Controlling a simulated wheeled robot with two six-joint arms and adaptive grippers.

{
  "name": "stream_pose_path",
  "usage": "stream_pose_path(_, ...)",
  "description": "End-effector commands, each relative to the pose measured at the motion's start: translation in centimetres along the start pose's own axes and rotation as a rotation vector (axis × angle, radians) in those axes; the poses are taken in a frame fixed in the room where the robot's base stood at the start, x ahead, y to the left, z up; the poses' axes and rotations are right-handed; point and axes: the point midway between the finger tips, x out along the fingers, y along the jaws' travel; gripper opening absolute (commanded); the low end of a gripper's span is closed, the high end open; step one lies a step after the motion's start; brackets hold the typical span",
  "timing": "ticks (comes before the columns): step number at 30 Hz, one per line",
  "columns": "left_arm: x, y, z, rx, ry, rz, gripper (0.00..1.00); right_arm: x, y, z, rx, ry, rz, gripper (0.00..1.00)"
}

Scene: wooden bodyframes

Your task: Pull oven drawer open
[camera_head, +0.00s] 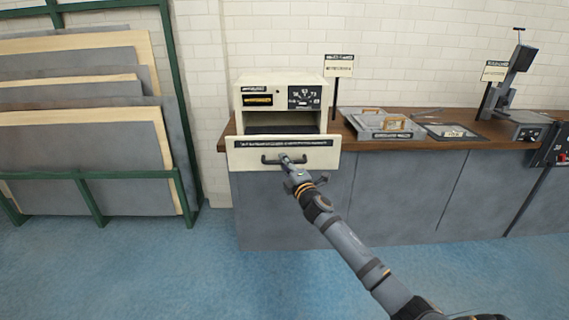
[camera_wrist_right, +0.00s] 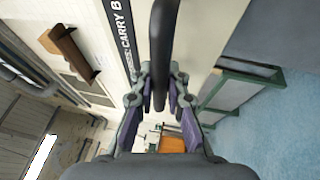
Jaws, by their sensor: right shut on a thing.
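The cream oven (camera_head: 282,93) stands on the wooden counter. Its drawer front (camera_head: 245,153) stands forward of the oven body, and a dark opening shows behind and above it. A black bar handle (camera_head: 270,160) runs across the drawer front. My right gripper (camera_head: 287,160) is at the middle of this handle. In the right wrist view the dark handle (camera_wrist_right: 164,40) lies between the fingers of my right gripper (camera_wrist_right: 161,95), which is shut on it. The drawer front also shows in the right wrist view (camera_wrist_right: 202,25). My left gripper is in neither view.
A wooden counter (camera_head: 345,143) with grey cabinets extends to the right. It holds a grey tray (camera_head: 375,122), sign stands and a machine (camera_head: 515,85). A green rack (camera_head: 95,195) with large panels stands at left. Blue floor in front is clear.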

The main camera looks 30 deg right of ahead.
Motion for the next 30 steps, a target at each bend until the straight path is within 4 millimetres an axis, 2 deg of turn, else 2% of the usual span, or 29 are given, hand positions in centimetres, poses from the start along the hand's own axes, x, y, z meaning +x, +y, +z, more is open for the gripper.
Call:
stream_pose_path(2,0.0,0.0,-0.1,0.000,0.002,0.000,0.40,0.0,0.0,0.0,0.000,0.000,-0.001,0.00)
stream_pose_path(3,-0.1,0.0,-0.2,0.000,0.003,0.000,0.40,0.0,0.0,0.0,0.000,0.000,-0.001,0.19)
stream_pose_path(7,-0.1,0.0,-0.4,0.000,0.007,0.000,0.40,0.0,0.0,0.0,0.000,0.000,0.000,0.36)
stream_pose_path(16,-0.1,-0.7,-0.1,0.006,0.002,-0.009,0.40,-0.1,0.0,0.0,0.000,0.000,0.000,0.37)
stream_pose_path(20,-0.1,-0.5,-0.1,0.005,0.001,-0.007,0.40,-1.0,-0.1,0.1,-0.005,0.001,-0.003,0.37)
stream_pose_path(23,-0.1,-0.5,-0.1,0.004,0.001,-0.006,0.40,-2.8,-0.1,-0.1,-0.008,0.004,-0.002,0.37)
stream_pose_path(30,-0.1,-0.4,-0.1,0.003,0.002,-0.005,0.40,-8.4,-0.2,0.0,-0.014,0.004,-0.006,0.37)
